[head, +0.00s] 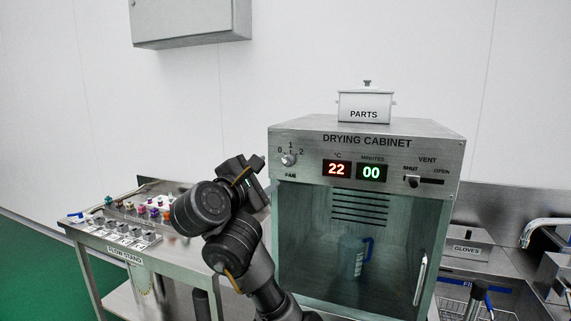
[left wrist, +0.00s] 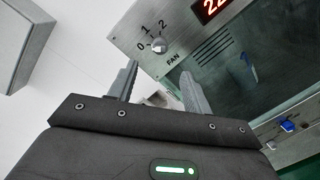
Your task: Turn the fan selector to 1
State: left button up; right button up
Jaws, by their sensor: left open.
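The fan selector (head: 288,160) is a small round metal knob at the upper left of the drying cabinet's front panel, with 0, 1 and 2 marked around its top and FAN below. It also shows in the left wrist view (left wrist: 159,45), just beyond the fingertips. Its pointer is too small to read surely. My left gripper (head: 262,163) is beside the cabinet's upper left corner, just left of the knob in the head view. In the left wrist view its two fingers (left wrist: 158,70) are apart, with nothing held between them. My right gripper is not in view.
The drying cabinet (head: 360,210) has displays reading 22 and 00, a vent slider (head: 414,182) and a glass door with a jug (head: 354,255) behind it. A PARTS pot (head: 364,105) stands on top.

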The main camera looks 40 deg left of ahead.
aim_at(286, 163)
pick_arm(q)
jog(key=p+x, duration=0.1)
jog(key=x, duration=0.9)
jog(key=shift+f, duration=0.15)
jog(key=shift+w+a, duration=0.1)
jog(key=shift+w, duration=0.2)
jog(key=c, duration=1)
